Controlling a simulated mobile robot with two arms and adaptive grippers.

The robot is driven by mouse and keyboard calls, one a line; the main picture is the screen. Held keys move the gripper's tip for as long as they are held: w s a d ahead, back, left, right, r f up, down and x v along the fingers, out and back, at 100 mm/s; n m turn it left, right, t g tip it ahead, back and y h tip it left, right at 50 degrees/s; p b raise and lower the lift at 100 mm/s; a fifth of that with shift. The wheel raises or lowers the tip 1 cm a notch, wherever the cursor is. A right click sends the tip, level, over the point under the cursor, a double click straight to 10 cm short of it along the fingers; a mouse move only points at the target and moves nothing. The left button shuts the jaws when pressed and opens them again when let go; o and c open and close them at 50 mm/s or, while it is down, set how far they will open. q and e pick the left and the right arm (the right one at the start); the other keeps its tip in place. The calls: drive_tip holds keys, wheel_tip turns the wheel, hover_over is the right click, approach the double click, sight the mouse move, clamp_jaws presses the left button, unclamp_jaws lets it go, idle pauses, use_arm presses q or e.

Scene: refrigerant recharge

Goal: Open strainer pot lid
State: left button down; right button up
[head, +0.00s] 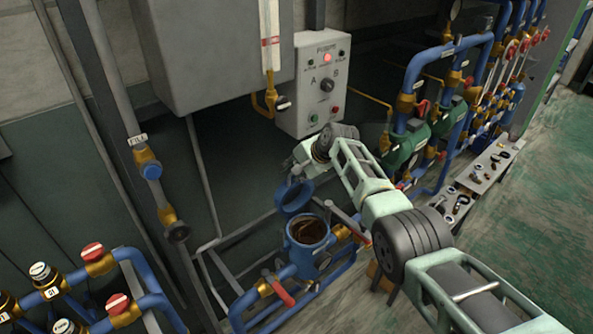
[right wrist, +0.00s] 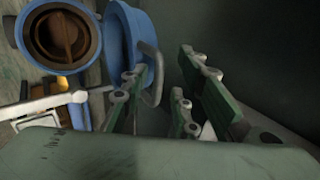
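The blue strainer pot (head: 308,234) stands on the blue piping in the lower middle of the head view, its round mouth uncovered and brownish inside. Its blue lid (head: 294,199) is swung up and tilted at the far left side of the mouth. In the right wrist view the pot (right wrist: 62,38) is at upper left, and the lid (right wrist: 122,40) stands beside it with its grey bar handle (right wrist: 153,75). My right gripper (right wrist: 166,82) has its fingers apart near the handle; whether one touches it I cannot tell. In the head view it (head: 298,172) is just above the lid. My left gripper is not in view.
A control box (head: 322,85) with a lit red lamp hangs behind my right arm. Green pumps (head: 405,145) and blue pipes stand to the right, beside a low bench (head: 485,178) with small parts. Red-handled valves (head: 283,294) sit near the pot. Open floor lies at far right.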

drive_tip(key=shift+f, duration=0.1)
drive_tip(key=v, duration=1.2)
drive_tip(key=shift+w, duration=0.1)
idle(0.3)
